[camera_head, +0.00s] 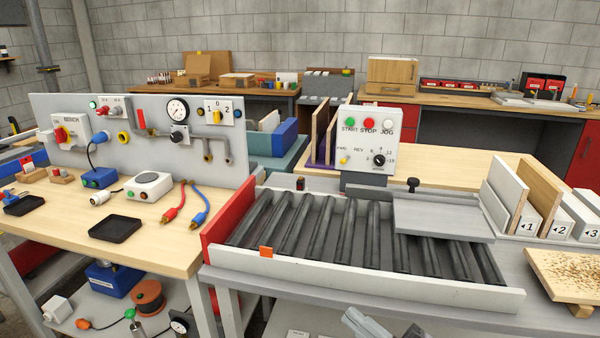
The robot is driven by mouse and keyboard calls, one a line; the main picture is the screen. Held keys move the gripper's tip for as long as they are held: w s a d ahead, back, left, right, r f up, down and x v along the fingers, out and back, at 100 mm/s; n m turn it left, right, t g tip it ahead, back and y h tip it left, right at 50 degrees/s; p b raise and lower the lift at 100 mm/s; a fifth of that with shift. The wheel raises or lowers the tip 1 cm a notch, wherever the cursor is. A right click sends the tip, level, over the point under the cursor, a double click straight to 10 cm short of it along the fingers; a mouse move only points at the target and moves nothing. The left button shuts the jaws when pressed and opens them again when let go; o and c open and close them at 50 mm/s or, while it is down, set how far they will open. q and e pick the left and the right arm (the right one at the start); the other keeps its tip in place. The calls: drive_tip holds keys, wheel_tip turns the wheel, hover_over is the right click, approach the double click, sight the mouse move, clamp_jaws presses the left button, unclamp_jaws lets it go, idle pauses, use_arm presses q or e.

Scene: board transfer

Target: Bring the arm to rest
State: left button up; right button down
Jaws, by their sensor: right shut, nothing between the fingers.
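My right gripper (364,322) shows only in part at the bottom edge, right of centre. Grey parts of it are in view, low in front of the roller conveyor's front rail. It is shut and empty, and it looks apart from the conveyor. The rest of my right arm is cut off by the picture edge. My left gripper is not in view.
The roller conveyor (370,282) has a red end plate (228,217) and a grey plate (443,216) over its rollers. A control box (368,133) stands behind it. Numbered board slots (527,222) and a speckled board (567,272) are at right. A panel bench (150,224) is at left.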

drive_tip(key=s+d+f+m+g+h, duration=0.1)
drive_tip(key=s+d+f+m+h, duration=0.2)
drive_tip(key=f+m, duration=0.3)
drive_tip(key=s+d+f+m+g+h, duration=0.1)
drive_tip(key=s+d+f+m+h, duration=0.3)
drive_tip(key=f, duration=0.7)
drive_tip(key=s+d+f+m+g+h, duration=0.1)
drive_tip(key=s+d+f+m+h, duration=0.3)
drive_tip(key=s+f+m+h, duration=0.2)
wheel_tip(320, 180, down, 2)
drive_tip(key=shift+s+f+m+h, duration=0.15)
drive_tip(key=shift+m+h, duration=0.35)
drive_tip(key=shift+m, duration=0.5)
drive_tip(key=shift+d, duration=0.15)
